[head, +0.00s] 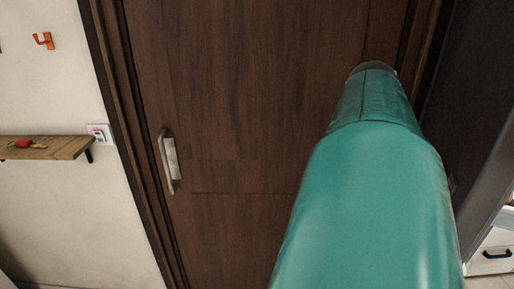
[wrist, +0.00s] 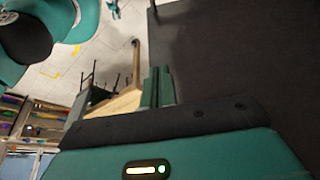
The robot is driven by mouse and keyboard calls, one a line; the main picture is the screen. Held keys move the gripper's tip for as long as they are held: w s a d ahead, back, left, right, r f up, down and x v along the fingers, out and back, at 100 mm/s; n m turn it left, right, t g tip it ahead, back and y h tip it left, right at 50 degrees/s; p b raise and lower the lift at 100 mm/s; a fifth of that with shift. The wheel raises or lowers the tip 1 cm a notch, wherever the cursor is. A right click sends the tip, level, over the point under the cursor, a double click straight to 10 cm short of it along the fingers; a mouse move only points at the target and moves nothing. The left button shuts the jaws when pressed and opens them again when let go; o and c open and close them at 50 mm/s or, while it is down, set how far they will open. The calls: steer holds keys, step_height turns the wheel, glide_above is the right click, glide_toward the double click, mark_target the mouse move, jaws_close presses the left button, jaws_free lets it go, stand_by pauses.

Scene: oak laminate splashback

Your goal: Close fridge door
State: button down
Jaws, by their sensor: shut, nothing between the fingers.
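A dark panel (head: 466,95) with a grey edge stands upright at the right of the head view; I cannot tell whether it is the fridge door. A large dark grey flat surface (wrist: 240,50) fills the right of the wrist view, close beside my gripper; it may be the fridge door, but I cannot tell. My gripper (wrist: 158,84) has its teal fingers together and empty. In the head view my teal arm reaches forward and hides part of the scene, and the gripper does not show there.
A tall brown wooden door (head: 235,90) with a metal handle (head: 168,160) stands ahead, shut. A wall shelf (head: 45,148) is at left, an orange hook (head: 44,41) above it. A white drawer (head: 492,258) is at lower right. A wooden table (wrist: 117,105) stands on tiled floor.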

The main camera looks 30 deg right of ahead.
steer(key=s+d+f, duration=0.5)
steer(key=f, duration=0.4)
steer(key=shift+s+d, duration=0.15)
steer(key=shift+s, duration=0.25)
steer(key=shift+s+d+f, duration=0.1)
